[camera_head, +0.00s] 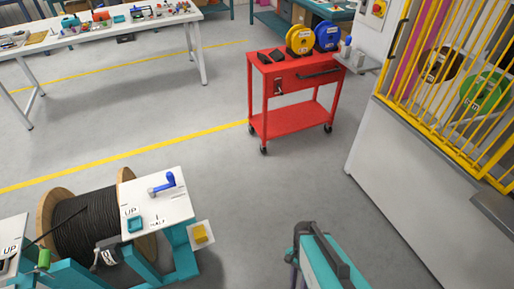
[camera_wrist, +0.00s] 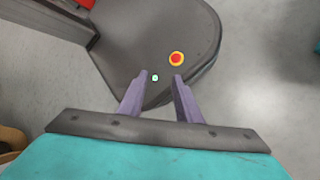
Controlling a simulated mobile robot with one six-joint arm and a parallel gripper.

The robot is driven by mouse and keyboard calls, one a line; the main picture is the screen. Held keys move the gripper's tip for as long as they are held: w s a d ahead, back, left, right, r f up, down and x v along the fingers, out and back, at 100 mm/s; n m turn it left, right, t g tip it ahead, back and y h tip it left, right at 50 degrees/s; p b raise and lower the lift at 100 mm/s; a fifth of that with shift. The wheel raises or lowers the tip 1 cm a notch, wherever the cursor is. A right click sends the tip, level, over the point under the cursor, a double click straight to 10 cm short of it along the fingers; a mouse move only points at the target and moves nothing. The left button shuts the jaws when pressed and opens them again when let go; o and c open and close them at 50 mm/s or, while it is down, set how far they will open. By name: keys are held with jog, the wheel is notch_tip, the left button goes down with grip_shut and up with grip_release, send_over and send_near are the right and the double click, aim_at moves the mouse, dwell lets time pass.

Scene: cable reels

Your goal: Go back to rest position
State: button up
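My gripper (camera_wrist: 160,77) shows in the wrist view with its two grey-purple fingers apart and nothing between them. Beyond the fingertips is the dark rounded top of my own base, with a red and yellow button and a small green light. In the head view, part of my teal and dark arm shows at the bottom, right of centre. I cannot make out the fingertips clearly there.
A cable reel (camera_head: 85,222) with black cable sits in a teal stand at lower left. A red cart (camera_head: 290,122) carries yellow (camera_head: 300,40) and blue (camera_head: 327,36) reels. A yellow-barred cage (camera_head: 440,60) stands right. A white table (camera_head: 100,32) is upper left. Grey floor lies between.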

jog(key=n, duration=0.7)
jog(key=d+n+t, duration=0.1)
jog(key=n, duration=0.2)
jog(key=shift+s+d+n, duration=0.1)
jog(key=shift+s+n, duration=0.15)
jog(key=shift+n, duration=0.15)
